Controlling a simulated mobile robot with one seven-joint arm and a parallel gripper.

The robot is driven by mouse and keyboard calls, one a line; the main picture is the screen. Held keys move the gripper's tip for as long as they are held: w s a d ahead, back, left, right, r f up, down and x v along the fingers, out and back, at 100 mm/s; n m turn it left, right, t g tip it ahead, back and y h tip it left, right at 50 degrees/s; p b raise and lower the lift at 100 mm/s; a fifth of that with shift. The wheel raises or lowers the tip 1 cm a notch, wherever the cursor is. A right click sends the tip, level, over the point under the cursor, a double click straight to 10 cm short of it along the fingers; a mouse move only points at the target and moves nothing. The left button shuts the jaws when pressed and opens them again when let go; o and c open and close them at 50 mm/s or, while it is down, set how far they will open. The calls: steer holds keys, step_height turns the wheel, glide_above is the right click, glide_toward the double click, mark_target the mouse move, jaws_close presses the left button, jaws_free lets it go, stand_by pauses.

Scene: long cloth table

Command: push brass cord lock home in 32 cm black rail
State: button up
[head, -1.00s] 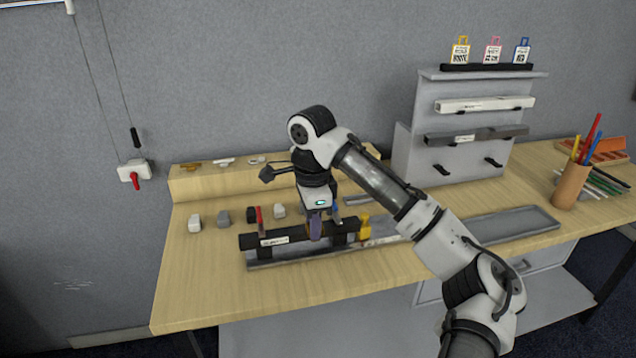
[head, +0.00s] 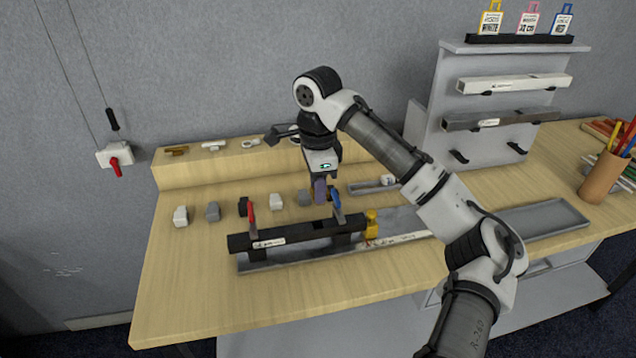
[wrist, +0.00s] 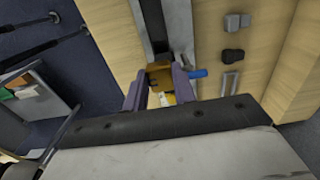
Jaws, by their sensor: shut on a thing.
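The black rail (head: 290,238) lies along the front of the table, with a white label on its face; it shows dark in the wrist view (wrist: 152,25). My gripper (head: 321,200) is over the right half of the rail, fingertips just above its top edge. In the wrist view a brown-gold piece, which looks like the brass cord lock (wrist: 159,76), sits between my purple fingers (wrist: 160,92), which are shut on it. The fingers hide it in the head view. I cannot tell whether it touches the rail.
A red lever (head: 251,216) and a blue lever (head: 337,205) stand at the rail; the blue one is close beside my fingers. A yellow block (head: 371,222) is at its right end. Several small caps (head: 212,212) lie behind. A grey rack (head: 470,110) stands back right.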

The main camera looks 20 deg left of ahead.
steer(key=shift+a+p, duration=0.1)
steer(key=shift+p, duration=0.25)
steer(key=shift+a+r+p, duration=0.1)
steer(key=shift+p, duration=0.3)
steer(key=shift+f+b, duration=1.35)
steer(key=shift+f, duration=1.7)
steer(key=shift+p, duration=1.2)
steer(key=shift+f+b, duration=0.55)
steer(key=shift+f, duration=0.85)
steer(key=o, duration=1.1)
steer(key=shift+c, duration=0.2)
steer(key=shift+r, duration=0.1)
